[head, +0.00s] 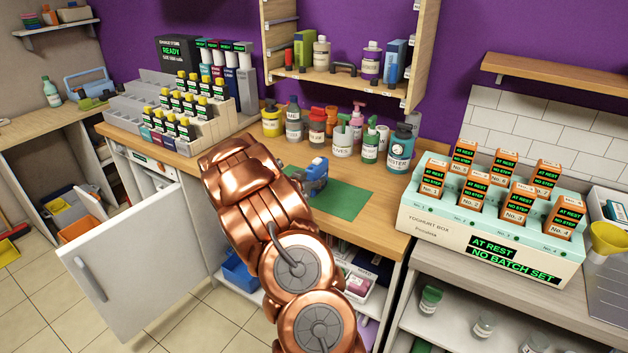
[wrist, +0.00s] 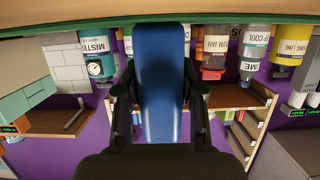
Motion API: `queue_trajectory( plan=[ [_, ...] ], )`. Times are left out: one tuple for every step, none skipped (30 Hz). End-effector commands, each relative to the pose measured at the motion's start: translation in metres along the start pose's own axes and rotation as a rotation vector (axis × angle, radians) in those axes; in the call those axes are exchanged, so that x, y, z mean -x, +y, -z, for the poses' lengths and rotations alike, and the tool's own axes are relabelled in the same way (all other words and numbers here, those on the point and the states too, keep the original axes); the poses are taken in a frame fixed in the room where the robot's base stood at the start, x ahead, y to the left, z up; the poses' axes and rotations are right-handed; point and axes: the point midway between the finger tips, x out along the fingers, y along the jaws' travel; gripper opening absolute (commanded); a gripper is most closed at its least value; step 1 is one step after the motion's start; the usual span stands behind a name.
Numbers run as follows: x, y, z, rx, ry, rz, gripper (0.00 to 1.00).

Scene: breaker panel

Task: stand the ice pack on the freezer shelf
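The blue ice pack (wrist: 158,85) stands between the two black fingers of my gripper (wrist: 160,92) in the wrist view. The fingers press against both its sides. In the head view the blue ice pack (head: 317,170) shows at the green mat (head: 343,199) on the wooden counter; whether it touches the mat is unclear. My copper arm hides most of the gripper there. The white freezer door (head: 140,262) stands open below the counter at left. Only a narrow part of the freezer interior (head: 152,182) shows behind it; its shelf is not clear.
Bottles and jars (head: 342,140) line the counter behind the mat. A stepped rack of small bottles (head: 190,108) stands at left. The yoghurt box (head: 485,235) stands at right. The open door juts over the tiled floor (head: 195,325).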

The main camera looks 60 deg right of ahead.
Motion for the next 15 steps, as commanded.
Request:
queue_trajectory(
  plan=[
    [0.0, 0.0, -0.0002, 0.0, 0.0, 0.0, 0.3],
    [0.0, 0.0, -0.0002, 0.0, 0.0, 0.0, 0.27],
    [0.0, 0.0, -0.0001, 0.0, 0.0, 0.0, 0.23],
    [0.0, 0.0, -0.0002, 0.0, 0.0, 0.0, 0.2],
    [0.0001, 0.0, -0.0001, 0.0, 0.0, 0.0, 0.17],
    [0.0001, 0.0, -0.0002, 0.0, 0.0, 0.0, 0.12],
    [0.0, 0.0, -0.0002, 0.0, 0.0, 0.0, 0.09],
    [0.0001, 0.0, -0.0001, 0.0, 0.0, 0.0, 0.06],
    [0.0001, 0.0001, -0.0003, 0.0, 0.0, 0.0, 0.02],
    [0.0001, 0.0001, -0.0003, 0.0, 0.0, 0.0, 0.0],
    [0.0001, 0.0001, -0.0003, 0.0, 0.0, 0.0, 0.0],
    [0.0001, 0.0001, -0.0003, 0.0, 0.0, 0.0, 0.0],
    [0.0001, 0.0001, -0.0003, 0.0, 0.0, 0.0, 0.0],
    [0.0001, 0.0001, -0.0003, 0.0, 0.0, 0.0, 0.0],
    [0.0001, 0.0, 0.0001, 0.0, 0.0, 0.0, 0.0]
  ],
)
